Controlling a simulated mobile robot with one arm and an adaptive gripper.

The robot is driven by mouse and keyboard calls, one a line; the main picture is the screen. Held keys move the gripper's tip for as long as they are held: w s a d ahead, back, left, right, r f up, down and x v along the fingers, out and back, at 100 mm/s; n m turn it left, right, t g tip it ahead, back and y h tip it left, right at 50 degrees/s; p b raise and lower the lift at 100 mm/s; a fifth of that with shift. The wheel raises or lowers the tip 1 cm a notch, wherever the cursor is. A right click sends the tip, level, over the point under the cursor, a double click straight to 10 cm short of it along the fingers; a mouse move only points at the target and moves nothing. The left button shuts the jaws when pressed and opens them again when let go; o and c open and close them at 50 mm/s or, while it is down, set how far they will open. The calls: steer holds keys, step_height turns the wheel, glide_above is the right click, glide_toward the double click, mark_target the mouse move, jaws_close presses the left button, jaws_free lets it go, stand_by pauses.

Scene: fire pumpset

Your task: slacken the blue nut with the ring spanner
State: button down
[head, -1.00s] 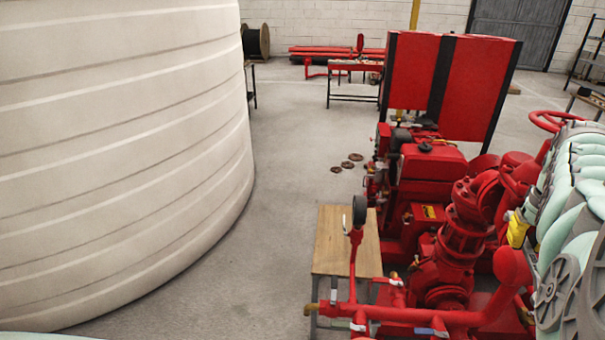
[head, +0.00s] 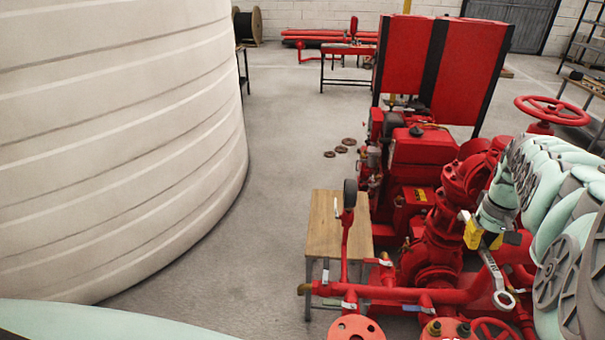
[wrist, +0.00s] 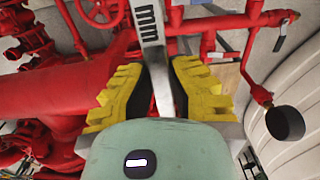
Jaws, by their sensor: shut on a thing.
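My gripper (head: 485,232) has yellow-padded fingers and is at the right of the head view, over the red pump pipework. It is shut on the steel ring spanner (head: 495,272), whose ring end hangs down towards the front, above the red pipes. In the wrist view, the spanner's grey shank (wrist: 151,40) runs up between the yellow fingers (wrist: 157,75) and out at the top edge, so its ring end is out of that view. I cannot make out a blue nut in either view.
Red flanges (head: 357,329) and a second flange with bolts (head: 447,330) lie at the front edge. A red handwheel (head: 552,110) stands behind my arm. A wooden-topped table (head: 325,225) is left of the pumpset. Clear floor (head: 275,210) lies beside the big pale tank (head: 120,150).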

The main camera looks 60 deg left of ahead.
steer(key=shift+s+a+f, duration=0.3)
steer(key=shift+s, duration=0.05)
steer(key=shift+s, duration=0.1)
